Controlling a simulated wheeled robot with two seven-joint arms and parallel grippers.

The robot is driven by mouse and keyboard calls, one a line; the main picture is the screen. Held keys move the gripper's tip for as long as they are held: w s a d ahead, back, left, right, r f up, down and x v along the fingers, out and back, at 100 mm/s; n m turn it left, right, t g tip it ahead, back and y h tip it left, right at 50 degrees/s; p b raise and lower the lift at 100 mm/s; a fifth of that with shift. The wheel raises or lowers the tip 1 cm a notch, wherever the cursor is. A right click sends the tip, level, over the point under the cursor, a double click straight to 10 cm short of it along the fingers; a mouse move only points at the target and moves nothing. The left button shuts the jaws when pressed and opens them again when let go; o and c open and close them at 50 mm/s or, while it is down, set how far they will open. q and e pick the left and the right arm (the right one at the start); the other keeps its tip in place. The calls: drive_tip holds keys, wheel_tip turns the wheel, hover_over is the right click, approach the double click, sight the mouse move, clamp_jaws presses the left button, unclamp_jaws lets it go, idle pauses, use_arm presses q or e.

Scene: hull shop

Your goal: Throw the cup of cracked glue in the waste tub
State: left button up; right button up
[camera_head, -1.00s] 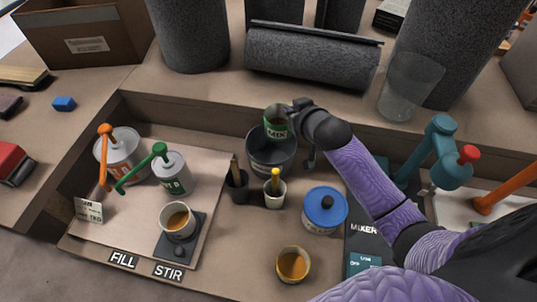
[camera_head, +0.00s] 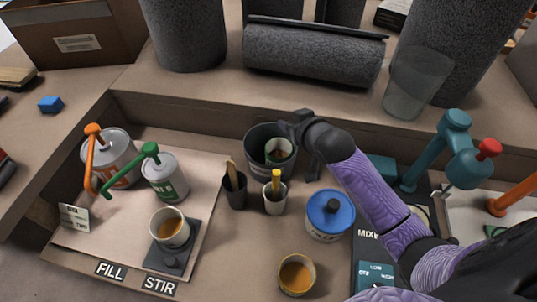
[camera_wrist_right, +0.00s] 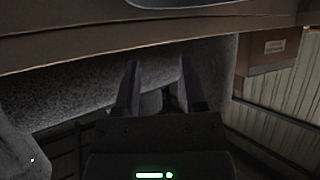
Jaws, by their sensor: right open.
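The green-banded cup (camera_head: 279,151) with brown glue inside now sits within the mouth of the dark grey waste tub (camera_head: 257,161) in the head view. My right gripper (camera_head: 303,122) is at the tub's upper right rim, open and apart from the cup. In the right wrist view the two fingers (camera_wrist_right: 155,85) are spread with nothing between them. My left gripper is not in view.
A cup of glue (camera_head: 170,228) stands on the scale at STIR. Another cup (camera_head: 297,274) stands at the front. A blue-lidded pot (camera_head: 329,214), brush holders (camera_head: 235,188) and pump cans (camera_head: 164,175) surround the tub. A clear beaker (camera_head: 416,82) stands behind my right arm.

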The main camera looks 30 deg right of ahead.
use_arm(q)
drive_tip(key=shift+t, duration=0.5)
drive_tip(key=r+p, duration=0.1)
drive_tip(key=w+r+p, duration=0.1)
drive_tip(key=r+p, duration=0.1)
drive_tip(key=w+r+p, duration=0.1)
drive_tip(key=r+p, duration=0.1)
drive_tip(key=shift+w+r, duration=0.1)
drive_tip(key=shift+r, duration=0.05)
use_arm(e)
drive_tip(key=v, duration=0.9)
drive_tip(key=shift+s+r, duration=0.2)
drive_tip(key=shift+s, duration=0.15)
